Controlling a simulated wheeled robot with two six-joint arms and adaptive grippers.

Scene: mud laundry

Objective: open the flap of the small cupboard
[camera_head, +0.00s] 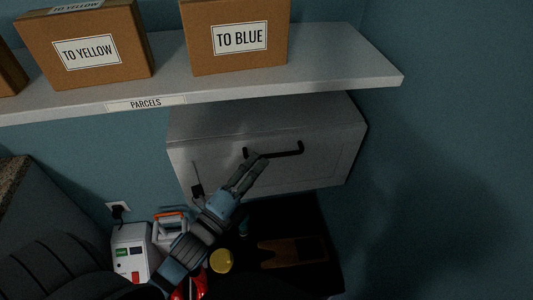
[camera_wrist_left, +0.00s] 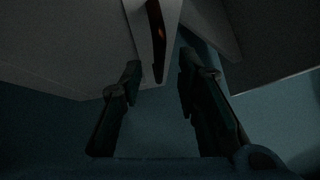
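The small cupboard (camera_head: 200,160) is a pale box under the shelf, with a broad front flap (camera_head: 325,160) that looks closed or nearly so in the head view. A black bar handle (camera_head: 285,153) runs across the flap's upper middle. My left gripper (camera_head: 257,163) reaches up from lower left, its fingertips at the handle's left end. In the left wrist view my left gripper (camera_wrist_left: 160,66) has its two fingers apart, with a dark narrow strip ahead between the tips. I cannot tell whether they touch the handle. My right gripper is not in view.
A shelf (camera_head: 350,70) marked PARCELS overhangs the cupboard and carries cardboard boxes, including TO YELLOW (camera_head: 125,45) and TO BLUE (camera_head: 205,55). Below the cupboard are a white box (camera_head: 130,245), a yellow round item (camera_head: 221,261) and a brown board (camera_head: 290,252). A wall closes the right side.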

